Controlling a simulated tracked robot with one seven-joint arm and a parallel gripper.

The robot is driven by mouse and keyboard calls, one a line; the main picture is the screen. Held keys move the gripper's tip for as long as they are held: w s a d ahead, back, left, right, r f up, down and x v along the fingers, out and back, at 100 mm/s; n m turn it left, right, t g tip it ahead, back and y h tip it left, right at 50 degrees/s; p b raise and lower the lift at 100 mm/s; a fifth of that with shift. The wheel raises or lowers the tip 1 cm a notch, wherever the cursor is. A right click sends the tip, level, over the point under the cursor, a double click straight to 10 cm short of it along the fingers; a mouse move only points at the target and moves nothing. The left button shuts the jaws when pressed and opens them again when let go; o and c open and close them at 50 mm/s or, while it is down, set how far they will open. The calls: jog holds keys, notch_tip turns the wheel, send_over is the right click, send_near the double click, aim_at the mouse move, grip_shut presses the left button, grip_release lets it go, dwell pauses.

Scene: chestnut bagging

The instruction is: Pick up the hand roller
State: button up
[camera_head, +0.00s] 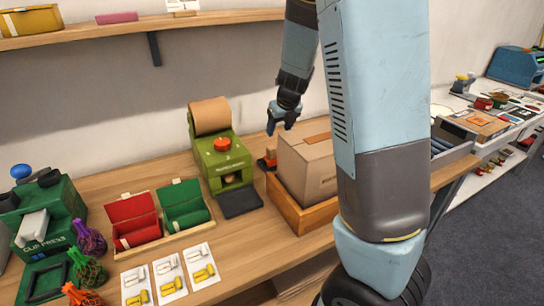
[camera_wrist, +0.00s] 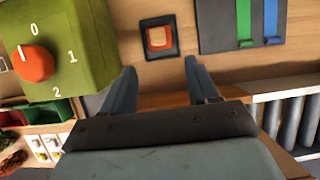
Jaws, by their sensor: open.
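My gripper (camera_head: 282,124) is open and empty, held above the back of the bench between the green machine and the cardboard box. Its two blue fingers (camera_wrist: 160,68) show apart in the wrist view. Just beyond the fingertips in that view lies a small orange-red item (camera_wrist: 158,38) on a dark square base. An orange-red item (camera_head: 268,160) also shows below the gripper in the head view, partly hidden by the box. It may be the hand roller, but its shape is too small to be sure. The fingers are not touching it.
The green machine (camera_head: 228,165) with a red knob (camera_wrist: 34,63) stands left of the gripper. A cardboard box (camera_head: 308,168) in a wooden tray (camera_head: 300,216) is close on the right. A grey panel with green and blue strips (camera_wrist: 222,28) lies beyond. Red and green boxes stand front left.

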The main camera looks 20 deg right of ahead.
aim_at(272, 148)
jog(key=x, duration=0.7)
jog(key=shift+w+f, duration=0.1)
jog(key=shift+f, duration=0.05)
jog(key=shift+x, duration=3.3)
jog(key=shift+w+a, duration=0.1)
jog(key=shift+w, duration=0.05)
jog(key=c, duration=0.8)
